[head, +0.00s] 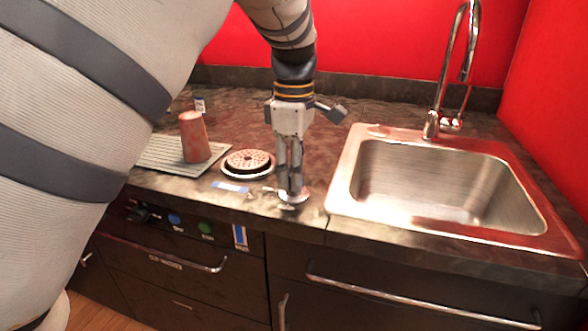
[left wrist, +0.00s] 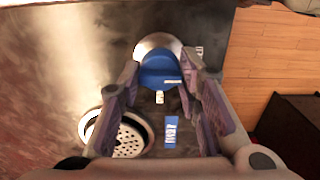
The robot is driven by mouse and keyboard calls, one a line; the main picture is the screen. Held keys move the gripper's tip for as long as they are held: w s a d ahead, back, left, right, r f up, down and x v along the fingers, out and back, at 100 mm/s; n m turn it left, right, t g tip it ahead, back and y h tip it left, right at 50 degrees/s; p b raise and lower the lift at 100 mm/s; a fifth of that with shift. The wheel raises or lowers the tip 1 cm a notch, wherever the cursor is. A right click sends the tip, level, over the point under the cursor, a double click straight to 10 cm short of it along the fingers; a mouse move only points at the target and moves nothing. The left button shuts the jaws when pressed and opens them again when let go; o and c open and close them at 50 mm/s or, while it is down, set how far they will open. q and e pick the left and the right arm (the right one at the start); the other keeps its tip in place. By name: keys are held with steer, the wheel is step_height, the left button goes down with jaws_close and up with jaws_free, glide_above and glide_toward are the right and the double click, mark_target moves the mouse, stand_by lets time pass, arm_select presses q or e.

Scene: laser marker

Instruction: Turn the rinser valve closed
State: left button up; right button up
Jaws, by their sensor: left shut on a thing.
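The rinser valve shows in the left wrist view as a blue handle (left wrist: 160,70) on a round metal base, between my fingers. In the head view its shiny metal base (head: 291,204) sits near the counter's front edge; the handle is mostly hidden by my fingers. My left gripper (head: 291,190) points straight down over the valve and is shut on the handle; its fingers also show in the left wrist view (left wrist: 160,80). The round perforated rinser (head: 249,161) lies left of the valve. My right gripper is not in view.
A steel sink (head: 440,185) with a tall faucet (head: 433,125) is to the right. A reddish cup (head: 194,137) stands on a ribbed mat (head: 152,157) to the left. A small jar (head: 200,105) is behind it. Buttons and drawer handles line the cabinet front below.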

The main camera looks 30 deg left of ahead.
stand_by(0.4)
arm_select(q)
steer(key=o, duration=1.1)
steer(key=shift+o, duration=0.2)
step_height(320, 180, up, 12)
